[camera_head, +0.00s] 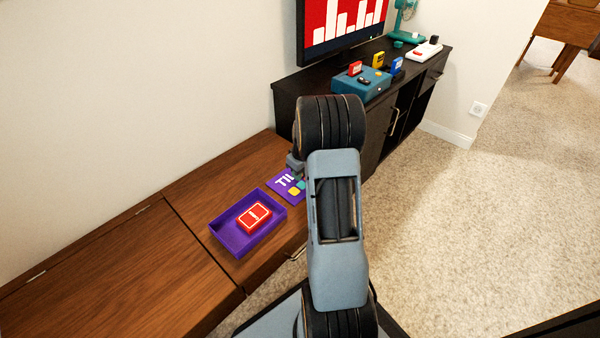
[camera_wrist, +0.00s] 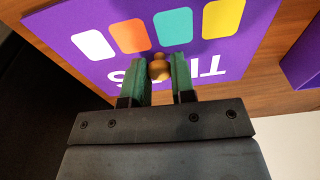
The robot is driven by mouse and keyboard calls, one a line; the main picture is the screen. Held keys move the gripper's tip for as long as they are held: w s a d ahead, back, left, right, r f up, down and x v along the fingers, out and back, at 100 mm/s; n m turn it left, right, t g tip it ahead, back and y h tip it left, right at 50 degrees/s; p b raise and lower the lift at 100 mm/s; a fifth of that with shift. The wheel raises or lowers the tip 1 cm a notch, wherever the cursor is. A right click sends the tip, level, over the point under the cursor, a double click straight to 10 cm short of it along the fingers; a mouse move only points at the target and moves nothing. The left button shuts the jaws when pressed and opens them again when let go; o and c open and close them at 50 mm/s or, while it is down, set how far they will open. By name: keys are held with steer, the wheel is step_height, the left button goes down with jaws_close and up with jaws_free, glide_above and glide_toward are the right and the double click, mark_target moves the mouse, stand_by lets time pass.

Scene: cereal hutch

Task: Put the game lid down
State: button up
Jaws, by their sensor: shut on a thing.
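The game lid (camera_head: 282,188) is a flat purple panel with white letters and coloured squares. It is just beyond the open game box, partly hidden behind my arm. In the wrist view the lid (camera_wrist: 105,65) fills the upper part, with a small round wooden knob (camera_wrist: 159,68) on it. My gripper (camera_wrist: 160,68) is shut on this knob between its green finger pads. In the head view my gripper (camera_head: 296,164) is mostly hidden by my arm. The lid is over or on the wooden cabinet top; I cannot tell whether it touches it.
The purple open box (camera_head: 230,238) stands on the brown wooden cabinet (camera_head: 120,262) with a red card pack (camera_head: 254,217) inside. The cabinet top left of the box is clear. A dark cabinet (camera_head: 290,92) beyond carries a screen (camera_head: 340,25) and a teal toaster-like box (camera_head: 350,86).

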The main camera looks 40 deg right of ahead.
steer(key=o, duration=0.9)
steer(key=shift+f, duration=0.1)
step_height(320, 180, up, 11)
steer(key=s+p, duration=0.1)
steer(key=p, duration=0.4)
steer(key=s+a+r, duration=0.3)
steer(key=a+r, duration=0.1)
steer(key=a, duration=0.3)
steer(key=s+a+r, duration=0.3)
steer(key=a+r, duration=0.1)
steer(key=a, duration=0.3)
steer(key=s+a+m+t, duration=0.1)
steer(key=s+a, duration=0.8)
steer(key=s, duration=0.1)
steer(key=shift+s+a+r+m, duration=0.15)
steer(key=shift+s+r+m, duration=0.1)
steer(key=shift+m, duration=0.15)
steer(key=shift+r, duration=0.15)
